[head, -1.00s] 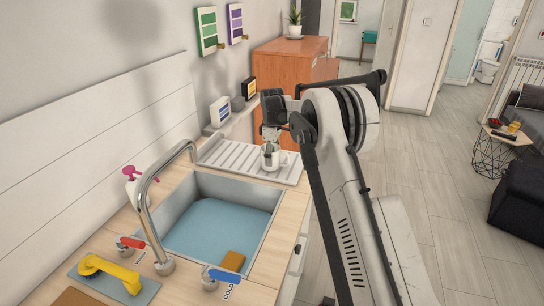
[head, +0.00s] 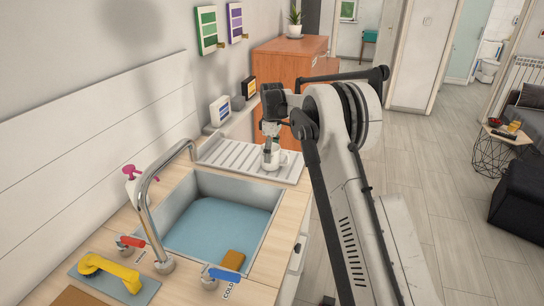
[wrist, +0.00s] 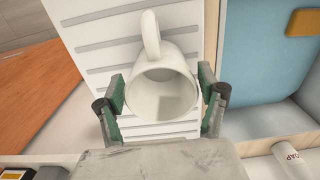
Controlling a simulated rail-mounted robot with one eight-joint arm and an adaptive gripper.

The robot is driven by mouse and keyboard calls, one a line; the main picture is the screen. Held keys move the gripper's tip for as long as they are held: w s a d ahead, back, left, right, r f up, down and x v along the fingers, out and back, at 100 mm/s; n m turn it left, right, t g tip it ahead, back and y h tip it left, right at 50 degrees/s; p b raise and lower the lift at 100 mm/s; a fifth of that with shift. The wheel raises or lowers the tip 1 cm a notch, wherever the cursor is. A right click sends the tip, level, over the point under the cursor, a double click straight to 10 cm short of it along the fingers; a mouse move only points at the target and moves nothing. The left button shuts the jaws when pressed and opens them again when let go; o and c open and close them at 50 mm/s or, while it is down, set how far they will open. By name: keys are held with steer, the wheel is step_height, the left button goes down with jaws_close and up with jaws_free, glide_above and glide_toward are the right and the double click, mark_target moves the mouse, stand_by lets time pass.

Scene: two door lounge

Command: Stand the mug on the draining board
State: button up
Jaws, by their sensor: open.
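The white mug (wrist: 163,86) stands on the ribbed white draining board (wrist: 92,32), with its open mouth facing the wrist camera and its handle pointing to the top of that view. In the head view the mug (head: 271,160) is at the right part of the draining board (head: 222,154), below my gripper (head: 270,142). In the wrist view my gripper (wrist: 161,108) is open, with one green-padded finger on each side of the mug. The left finger looks very close to the mug wall; I cannot tell whether it touches.
The sink (head: 214,224) with blue water and a yellow sponge (head: 233,260) lies nearer than the board. A curved tap (head: 150,205) rises at its left. Small boxes (head: 220,111) stand on a ledge behind the board. An orange cabinet (head: 280,62) stands beyond.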

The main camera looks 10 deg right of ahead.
step_height(320, 180, up, 10)
steer(key=s+r+m+t, duration=0.1)
steer(key=s+r+m, duration=0.2)
steer(key=s+r, duration=0.65)
steer(key=s+r+m+t, duration=0.1)
steer(key=s+r, duration=0.2)
steer(key=s, duration=0.4)
steer(key=s+r+m+t, duration=0.1)
steer(key=s+r+m, duration=0.15)
steer(key=s, duration=0.45)
steer(key=s+f+m+t, duration=0.2)
steer(key=s+f, duration=0.3)
steer(key=s, duration=0.9)
steer(key=s+a+f+m+t, duration=0.1)
steer(key=s+f, duration=0.4)
steer(key=s, duration=1)
steer(key=shift+m+t, duration=0.6)
steer(key=shift+m, duration=0.55)
steer(key=shift+b, duration=0.3)
